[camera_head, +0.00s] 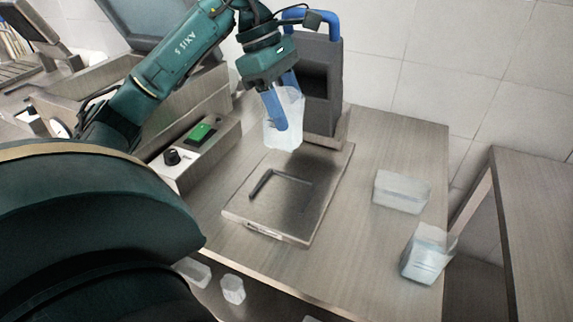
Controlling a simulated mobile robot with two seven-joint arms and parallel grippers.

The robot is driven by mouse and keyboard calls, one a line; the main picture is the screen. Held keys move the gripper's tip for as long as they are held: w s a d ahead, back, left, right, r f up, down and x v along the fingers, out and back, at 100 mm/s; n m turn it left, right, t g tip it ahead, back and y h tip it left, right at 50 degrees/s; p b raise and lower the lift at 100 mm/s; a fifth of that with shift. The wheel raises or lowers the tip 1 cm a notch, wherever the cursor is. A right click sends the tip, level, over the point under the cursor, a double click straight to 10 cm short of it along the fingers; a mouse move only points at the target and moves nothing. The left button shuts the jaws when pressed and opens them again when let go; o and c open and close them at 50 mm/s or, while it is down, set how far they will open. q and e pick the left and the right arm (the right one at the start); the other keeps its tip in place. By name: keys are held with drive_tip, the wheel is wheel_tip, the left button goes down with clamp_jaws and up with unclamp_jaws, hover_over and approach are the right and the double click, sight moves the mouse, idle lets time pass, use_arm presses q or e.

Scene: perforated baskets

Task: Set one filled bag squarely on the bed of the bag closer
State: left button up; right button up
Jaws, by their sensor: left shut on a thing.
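My left gripper (277,104), with blue fingers, comes in from the upper left and is shut on a translucent whitish bag (293,128). The bag hangs upright above the back part of the bag closer's bed, apart from it as far as I can tell. The bed (312,210) is a flat plate with a dark L-shaped stop on it and is otherwise bare. The bag closer's dark grey upright housing (323,103) stands behind the bag, with a blue handle on top. The bag's contents are too blurred to tell. My right gripper is not in view.
Small clear containers (233,289) show below the table's front edge.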

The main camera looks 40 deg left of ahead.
sight(286, 148)
use_arm(q)
wheel_tip(286, 148, down, 9)
drive_tip(key=shift+f+b, duration=0.1)
drive_tip(key=shift+b, duration=0.25)
drive_tip(key=shift+f, duration=2.15)
drive_tip(key=shift+f, duration=0.15)
drive_tip(key=o, duration=1)
drive_tip(key=shift+o, duration=0.2)
